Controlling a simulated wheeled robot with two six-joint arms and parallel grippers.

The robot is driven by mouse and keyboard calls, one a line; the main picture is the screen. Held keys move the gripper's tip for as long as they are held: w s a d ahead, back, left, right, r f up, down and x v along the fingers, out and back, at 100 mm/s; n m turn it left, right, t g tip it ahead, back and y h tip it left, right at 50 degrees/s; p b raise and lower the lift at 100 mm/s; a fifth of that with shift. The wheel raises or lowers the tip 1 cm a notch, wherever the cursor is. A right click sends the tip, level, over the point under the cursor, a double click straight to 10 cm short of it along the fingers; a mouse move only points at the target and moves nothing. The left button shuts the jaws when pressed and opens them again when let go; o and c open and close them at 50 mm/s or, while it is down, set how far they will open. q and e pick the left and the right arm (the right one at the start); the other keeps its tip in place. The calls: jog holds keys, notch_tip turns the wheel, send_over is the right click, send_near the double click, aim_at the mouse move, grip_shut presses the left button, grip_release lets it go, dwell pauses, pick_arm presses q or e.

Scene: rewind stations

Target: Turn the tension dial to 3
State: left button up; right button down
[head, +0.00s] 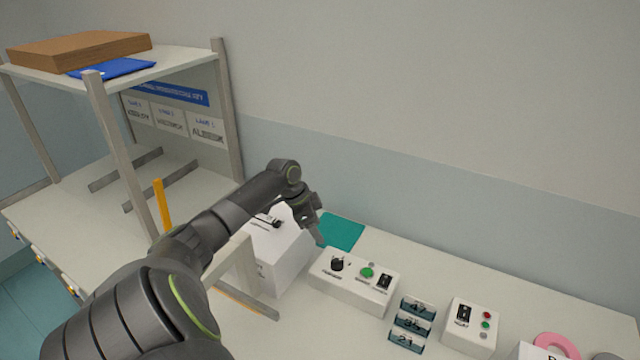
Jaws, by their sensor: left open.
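A white control box (352,290) stands on the bench at the picture's lower middle. On its top are a black dial (337,263), a green button (367,272) and a black switch (384,282). The dial's markings are too small to read, so I cannot tell its setting. My left gripper (319,238) is open and empty, pointing down just behind and above the dial. It looks apart from the dial. My right gripper is not in view.
A larger white box (285,255) stands left of the control box, partly behind my left arm. A teal mat (341,232) lies behind. Right are several dark labelled blocks (411,322), a second control box (470,325) and a pink ring (556,345). A shelf rack (110,130) stands left.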

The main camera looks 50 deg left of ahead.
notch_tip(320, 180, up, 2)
jog(key=shift+p, duration=0.65)
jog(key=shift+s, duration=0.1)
